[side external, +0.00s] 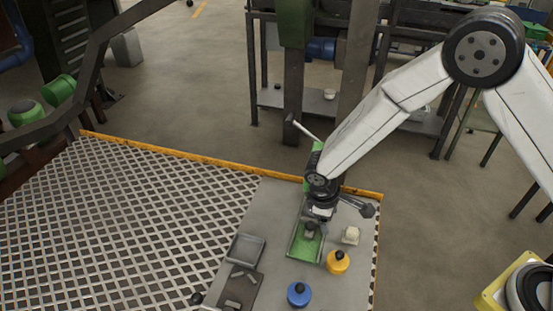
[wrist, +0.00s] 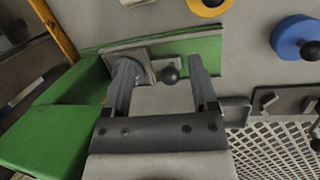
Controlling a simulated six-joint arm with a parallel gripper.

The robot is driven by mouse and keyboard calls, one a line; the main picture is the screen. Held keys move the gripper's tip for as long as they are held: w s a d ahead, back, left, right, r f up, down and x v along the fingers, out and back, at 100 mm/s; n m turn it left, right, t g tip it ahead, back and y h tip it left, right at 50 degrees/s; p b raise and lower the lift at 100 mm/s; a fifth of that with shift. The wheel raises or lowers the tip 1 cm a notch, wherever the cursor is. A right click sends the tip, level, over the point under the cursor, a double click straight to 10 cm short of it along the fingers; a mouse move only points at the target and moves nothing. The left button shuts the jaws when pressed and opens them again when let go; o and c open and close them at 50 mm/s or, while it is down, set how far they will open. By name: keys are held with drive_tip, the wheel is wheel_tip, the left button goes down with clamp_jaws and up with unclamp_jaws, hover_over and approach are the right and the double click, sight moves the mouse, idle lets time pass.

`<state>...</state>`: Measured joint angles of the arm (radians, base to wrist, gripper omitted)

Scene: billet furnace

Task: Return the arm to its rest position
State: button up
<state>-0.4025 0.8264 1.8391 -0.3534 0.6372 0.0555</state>
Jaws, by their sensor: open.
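My gripper (side external: 320,212) is low over the green tray (side external: 292,252) on the grey table, with my white arm reaching down from the upper right. In the wrist view the two fingers of my gripper (wrist: 161,65) are spread apart. A grey block-like piece (wrist: 145,58) with a dark round knob (wrist: 170,75) shows between and beside the fingertips, over the green surface. A grey piece (side external: 310,230) also shows in the tray below my gripper in the side view. Whether the fingers touch it, I cannot tell.
A yellow round-knobbed piece (side external: 337,262), a blue one (side external: 299,294) and a pale block (side external: 351,235) stand near the tray. A grey tray (side external: 246,249) and a dark plate with grey bars (side external: 238,290) lie left. A dark post (side external: 294,90) rises behind.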

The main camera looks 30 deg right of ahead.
drive_tip(key=s+d+r+m+t+y, duration=0.2)
drive_tip(key=s+d+r+m, duration=0.5)
drive_tip(key=s+d+r, duration=0.4)
wheel_tip(320, 180, up, 3)
drive_tip(key=shift+s+d+r+t+y, duration=0.15)
drive_tip(key=shift+d+t+y, duration=0.3)
drive_tip(key=shift+d, duration=0.45)
